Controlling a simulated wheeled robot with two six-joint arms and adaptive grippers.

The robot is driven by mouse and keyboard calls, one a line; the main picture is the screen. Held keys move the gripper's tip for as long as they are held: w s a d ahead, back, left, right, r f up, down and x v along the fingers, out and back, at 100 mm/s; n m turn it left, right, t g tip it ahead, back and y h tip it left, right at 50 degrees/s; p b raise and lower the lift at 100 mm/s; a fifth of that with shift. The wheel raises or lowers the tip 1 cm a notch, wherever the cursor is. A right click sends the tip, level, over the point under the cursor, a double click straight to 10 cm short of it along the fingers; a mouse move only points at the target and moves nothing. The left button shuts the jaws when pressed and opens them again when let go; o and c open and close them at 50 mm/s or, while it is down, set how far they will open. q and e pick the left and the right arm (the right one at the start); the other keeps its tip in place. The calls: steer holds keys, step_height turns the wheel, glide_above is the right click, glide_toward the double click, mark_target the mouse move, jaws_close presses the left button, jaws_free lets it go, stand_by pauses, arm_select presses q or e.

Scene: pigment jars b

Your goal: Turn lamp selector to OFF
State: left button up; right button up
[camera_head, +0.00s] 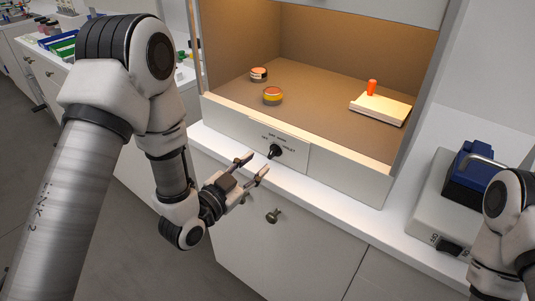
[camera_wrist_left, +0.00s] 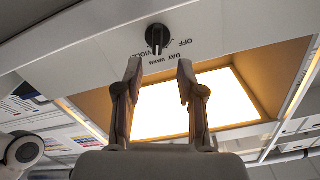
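The lamp selector is a black knob (camera_head: 275,151) on a pale label plate (camera_head: 292,158) at the front of the lit cabinet. In the left wrist view the knob (camera_wrist_left: 157,38) shows upside down, with OFF, DAY, WARM and a partly hidden longer word around it. A pale mark on it seems to point towards the WARM lettering, not at OFF. My left gripper (camera_head: 254,166) is open and empty, just in front of the knob and apart from it. Its fingers (camera_wrist_left: 160,74) show spread in the wrist view. My right gripper is out of view.
The cabinet holds two small jars (camera_head: 272,96) (camera_head: 259,74) and a pale block (camera_head: 381,107) with an orange-red object (camera_head: 371,88) on it. A white ledge (camera_head: 340,208) runs below the plate. A blue-topped device (camera_head: 470,180) stands at right.

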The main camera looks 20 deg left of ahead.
mark_target(272, 152)
arm_select(q)
steer(key=x, duration=0.4)
steer(key=shift+w+d+r+p, duration=0.25)
steer(key=shift+d+p, duration=0.15)
steer(key=shift+d, duration=0.05)
steer(key=shift+w+d, duration=0.15)
steer(key=shift+w, duration=0.15)
steer(key=shift+w+f, duration=0.1)
steer(key=shift+w, duration=0.05)
steer(key=shift+a, duration=0.25)
steer(key=shift+c, duration=0.3)
steer(key=shift+d, duration=0.15)
jaws_close()
